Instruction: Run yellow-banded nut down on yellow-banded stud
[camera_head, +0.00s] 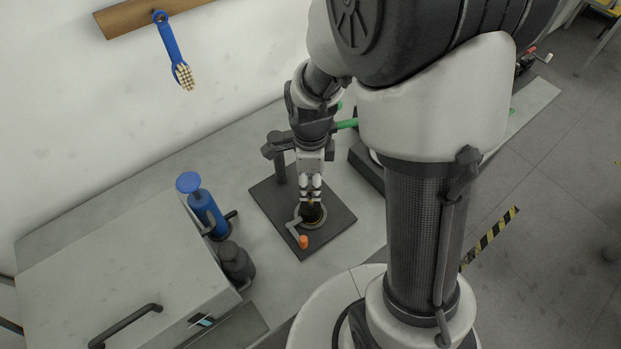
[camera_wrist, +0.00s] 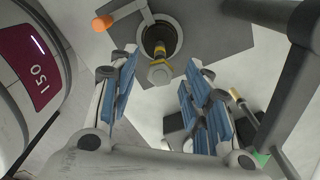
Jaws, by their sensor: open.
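A pale hex nut (camera_wrist: 160,73) shows at the near end of an upright, dark stud (camera_wrist: 156,38) in the wrist view. Yellow banding shows right behind the nut; I cannot tell which band is on which part, or how far the nut is threaded. The stud stands in a round metal collar with a crank arm and orange knob (camera_wrist: 102,23). In the head view, my gripper (camera_head: 311,191) is directly above the stud, whose dark body (camera_head: 312,212) shows below the fingers. My gripper's blue-padded jaws (camera_wrist: 158,80) are open, one either side of the nut, with gaps visible.
The stud stands on a dark base plate (camera_head: 270,205) with a post (camera_head: 279,168) behind. A brush (camera_head: 176,55) hangs on the wall. Bench between is clear.

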